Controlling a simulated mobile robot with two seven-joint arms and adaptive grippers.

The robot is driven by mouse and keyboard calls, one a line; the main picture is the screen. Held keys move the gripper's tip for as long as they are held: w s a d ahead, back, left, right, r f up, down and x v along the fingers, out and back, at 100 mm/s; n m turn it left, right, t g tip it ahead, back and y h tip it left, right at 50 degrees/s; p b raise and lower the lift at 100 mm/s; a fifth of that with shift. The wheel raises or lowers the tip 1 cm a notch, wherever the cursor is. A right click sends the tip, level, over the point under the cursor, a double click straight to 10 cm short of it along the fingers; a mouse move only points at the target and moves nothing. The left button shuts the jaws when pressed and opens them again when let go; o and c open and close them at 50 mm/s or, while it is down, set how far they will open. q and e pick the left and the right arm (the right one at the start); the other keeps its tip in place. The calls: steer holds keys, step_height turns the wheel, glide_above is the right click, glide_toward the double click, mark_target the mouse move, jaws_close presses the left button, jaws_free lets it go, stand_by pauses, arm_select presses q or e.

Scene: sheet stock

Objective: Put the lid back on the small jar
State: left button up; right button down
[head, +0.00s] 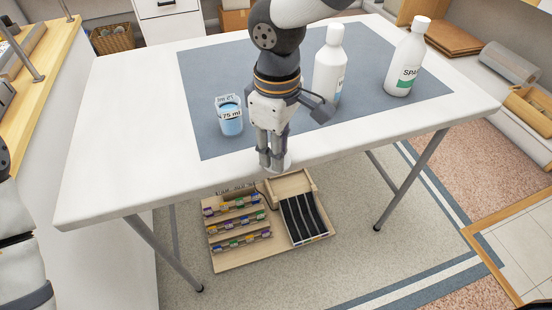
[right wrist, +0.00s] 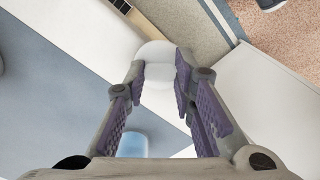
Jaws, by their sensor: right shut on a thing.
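The small jar (head: 231,122), clear with blue contents and a "75 ml" label, stands upright on the grey-blue mat, left of my right gripper. Its top shows no lid. It also shows in part in the right wrist view (right wrist: 132,146). My right gripper (head: 272,161) points down near the table's front edge, shut on a white round lid (right wrist: 157,52). The lid shows only in part beside the fingertips in the head view (head: 286,163). It is apart from the jar. My left gripper is not in view; only parts of my left arm show at the left edge.
Two white bottles (head: 328,65) (head: 405,66) stand on the mat (head: 200,75) behind and right of my right gripper. The white table (head: 110,150) is clear at left. A wooden rack (head: 225,262) with small coloured items sits below the front edge.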

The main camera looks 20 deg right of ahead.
steer(key=shift+r+p, duration=0.7)
steer(key=shift+r, duration=1.4)
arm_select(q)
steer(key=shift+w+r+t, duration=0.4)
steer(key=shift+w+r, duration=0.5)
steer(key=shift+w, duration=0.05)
arm_select(e)
steer(key=shift+f, duration=0.1)
